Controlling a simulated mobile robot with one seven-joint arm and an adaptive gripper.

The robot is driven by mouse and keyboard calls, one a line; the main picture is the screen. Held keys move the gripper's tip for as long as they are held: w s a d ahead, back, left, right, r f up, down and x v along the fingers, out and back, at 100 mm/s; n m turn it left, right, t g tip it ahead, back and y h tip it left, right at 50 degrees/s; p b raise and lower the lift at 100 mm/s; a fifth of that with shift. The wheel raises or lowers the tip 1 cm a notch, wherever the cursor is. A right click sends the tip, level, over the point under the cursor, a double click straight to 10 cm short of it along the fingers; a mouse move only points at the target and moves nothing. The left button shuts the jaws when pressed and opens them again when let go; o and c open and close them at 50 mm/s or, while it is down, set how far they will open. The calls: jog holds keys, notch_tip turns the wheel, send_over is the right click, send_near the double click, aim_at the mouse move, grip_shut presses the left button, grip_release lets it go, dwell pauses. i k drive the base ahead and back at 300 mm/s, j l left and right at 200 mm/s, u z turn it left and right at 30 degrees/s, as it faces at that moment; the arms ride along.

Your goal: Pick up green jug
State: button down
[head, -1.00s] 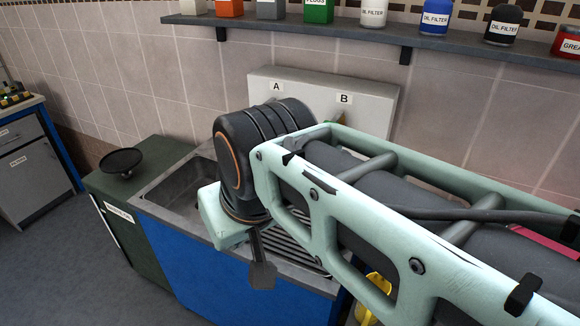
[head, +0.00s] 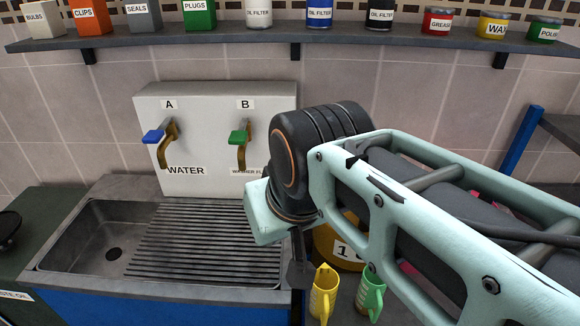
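The green jug (head: 371,292) stands upright at the lower middle right of the head view, on a dark surface right of the sink unit. My arm crosses just above it and hides part of its right side. A yellow jug (head: 324,293) stands close to its left. A dark part of my gripper (head: 299,272) hangs below the pale green wrist, left of and apart from the green jug in the picture. Its fingers are too hidden to show whether they are open.
A yellow container (head: 337,250) marked with a number stands behind the jugs, partly hidden by my arm. A sink (head: 100,240) with a ribbed drainer is at left. Taps A (head: 168,140) and B (head: 241,145) are above it. A shelf (head: 330,43) of labelled containers runs along the wall.

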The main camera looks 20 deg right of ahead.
aim_at(371, 290)
jog(key=z, duration=1.1)
jog(key=k+l+z, duration=0.1)
jog(key=z, duration=0.15)
jog(key=i, duration=0.15)
jog(key=k+l+u, duration=0.2)
jog(key=k+l, duration=0.35)
jog(key=i+z, duration=0.25)
jog(key=i, duration=0.05)
